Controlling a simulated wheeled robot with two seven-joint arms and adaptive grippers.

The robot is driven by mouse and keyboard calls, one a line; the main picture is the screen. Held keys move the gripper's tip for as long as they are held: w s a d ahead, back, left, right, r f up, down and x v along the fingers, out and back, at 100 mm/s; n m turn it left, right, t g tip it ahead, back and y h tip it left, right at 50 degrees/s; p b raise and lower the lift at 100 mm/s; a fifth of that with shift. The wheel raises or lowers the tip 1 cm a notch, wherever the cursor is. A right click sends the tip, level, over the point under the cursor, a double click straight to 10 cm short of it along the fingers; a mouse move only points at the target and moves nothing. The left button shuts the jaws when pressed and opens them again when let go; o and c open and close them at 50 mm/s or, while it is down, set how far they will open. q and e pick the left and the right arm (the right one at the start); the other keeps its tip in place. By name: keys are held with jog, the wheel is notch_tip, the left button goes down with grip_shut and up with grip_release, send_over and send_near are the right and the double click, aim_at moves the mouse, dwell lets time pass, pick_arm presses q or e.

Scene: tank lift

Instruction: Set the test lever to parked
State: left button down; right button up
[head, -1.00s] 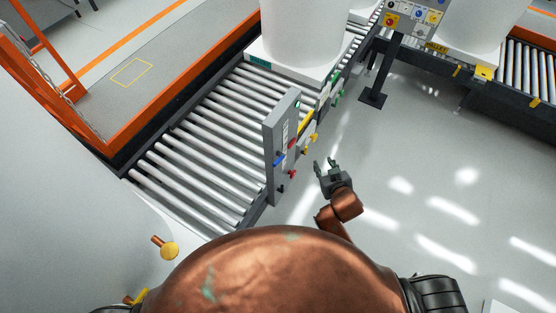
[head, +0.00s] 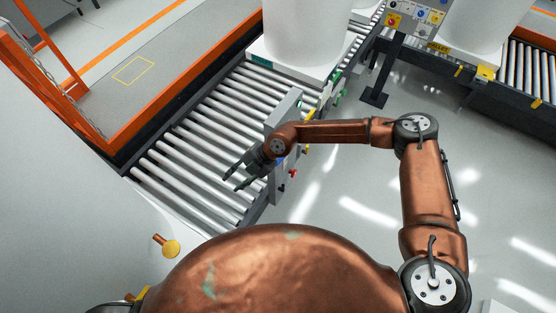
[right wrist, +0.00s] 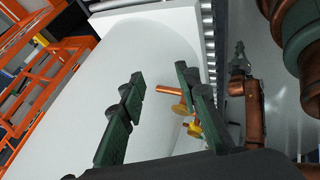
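A grey control panel (head: 287,104) with several small coloured controls stands at the near side of the roller conveyor. A red control (head: 293,173) shows below my right arm. My arm hides much of the panel, and I cannot tell which control is the test lever. My right gripper (head: 231,178) is open and empty, above the rollers just left of the panel. In the right wrist view its fingers (right wrist: 159,74) are apart, with nothing between them touching. My left gripper (right wrist: 239,57) shows small and dark in the right wrist view; its opening is unclear.
A copper rod with a yellow disc (head: 170,247) sticks out by the white surface at lower left; it also shows beyond my right fingers (right wrist: 180,107). A white tank (head: 300,35) stands on the conveyor (head: 205,135).

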jog(key=w+d+f+m+t+h, duration=0.1)
jog(key=w+d+h, duration=0.3)
jog(key=d, duration=0.5)
jog(key=w+d+t+h, duration=0.1)
jog(key=w+d+h, duration=0.1)
jog(key=w+d, duration=0.55)
jog(key=x, duration=0.5)
jog(key=s+d+p+x, duration=0.1)
jog(key=x, duration=0.1)
jog(key=shift+w+a+f, duration=0.1)
jog(key=shift+f, duration=0.2)
jog(key=shift+c, duration=0.2)
grip_shut()
